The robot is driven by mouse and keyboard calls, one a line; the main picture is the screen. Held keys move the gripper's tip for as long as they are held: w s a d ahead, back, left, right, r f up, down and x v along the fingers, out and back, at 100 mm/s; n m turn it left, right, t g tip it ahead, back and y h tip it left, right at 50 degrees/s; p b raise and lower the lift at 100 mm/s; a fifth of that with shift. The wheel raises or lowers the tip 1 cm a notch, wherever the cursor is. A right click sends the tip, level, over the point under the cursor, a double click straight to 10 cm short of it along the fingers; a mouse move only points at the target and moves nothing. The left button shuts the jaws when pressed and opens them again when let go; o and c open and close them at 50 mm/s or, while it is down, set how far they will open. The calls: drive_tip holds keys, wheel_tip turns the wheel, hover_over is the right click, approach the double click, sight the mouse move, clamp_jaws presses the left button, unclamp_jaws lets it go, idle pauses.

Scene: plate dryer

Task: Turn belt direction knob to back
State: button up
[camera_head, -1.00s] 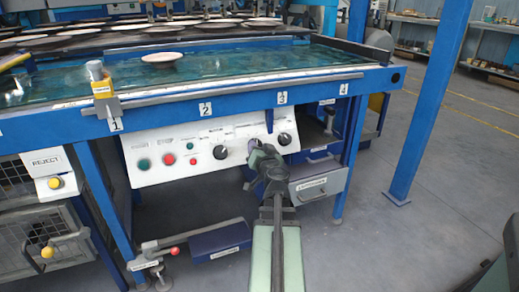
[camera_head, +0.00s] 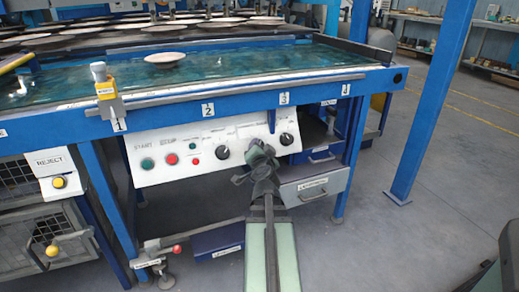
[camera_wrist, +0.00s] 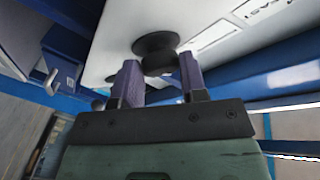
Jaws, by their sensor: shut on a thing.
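The white control panel (camera_head: 150,176) carries several round controls under the belt. In the wrist view a black round knob (camera_wrist: 156,45) stands out from the panel, between the two purple fingers of my gripper (camera_wrist: 160,76). The gripper is shut on this knob, with one finger on each side. In the head view my gripper (camera_head: 256,150) is at the panel between two other black knobs, the left one (camera_head: 222,153) and the right one (camera_head: 286,139). It hides the held knob there, and I cannot read that knob's label or its pointer.
Left on the panel are a green button (camera_head: 147,164), a large red button (camera_head: 171,159) and a small red one (camera_head: 195,161). A grey drawer (camera_head: 316,188) is right of my gripper. The blue belt frame (camera_head: 240,103) runs above the panel.

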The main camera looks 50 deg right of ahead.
drive_tip(key=o, duration=0.6)
drive_tip(key=shift+o, duration=0.2)
drive_tip(key=shift+n, duration=0.3)
